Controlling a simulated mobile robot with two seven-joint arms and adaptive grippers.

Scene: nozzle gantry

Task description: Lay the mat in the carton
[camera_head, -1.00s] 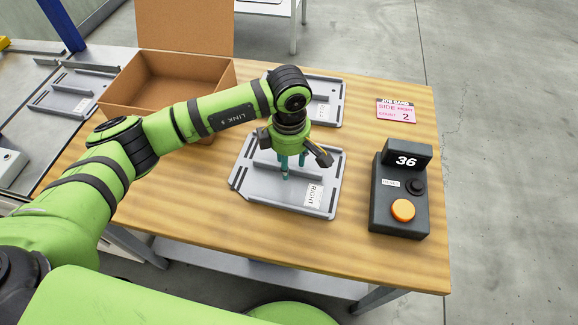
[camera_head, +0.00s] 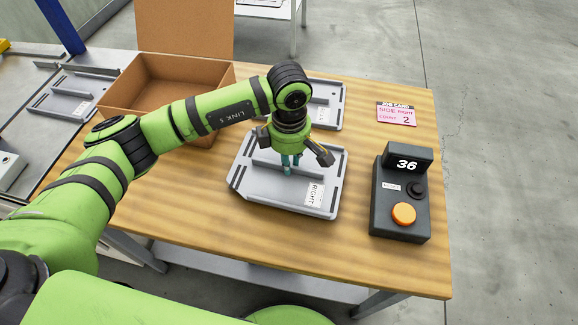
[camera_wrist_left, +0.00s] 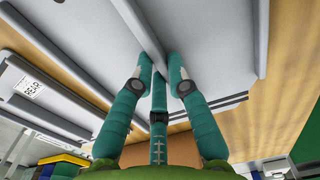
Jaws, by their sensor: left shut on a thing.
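The mat is probably the grey plate labelled RIGHT (camera_head: 262,187), with a raised rib and slotted edges, at the middle of the wooden table. My left gripper (camera_head: 290,165) points down over it and is shut on its rib. In the left wrist view the teal fingers (camera_wrist_left: 160,75) press on both sides of the rib of the grey plate (camera_wrist_left: 215,35). I cannot tell whether the plate touches the table. The open brown carton (camera_head: 168,80) stands at the back left, its back flap raised; my left arm hides part of its front. My right gripper is not in view.
A second grey plate (camera_head: 328,103) lies behind my left gripper. A black button box (camera_head: 400,220) reading 36 and a pink job card (camera_head: 396,112) are on the right. Another grey plate (camera_head: 70,95) lies left of the carton. Bare table (camera_head: 180,205) shows left of the labelled plate.

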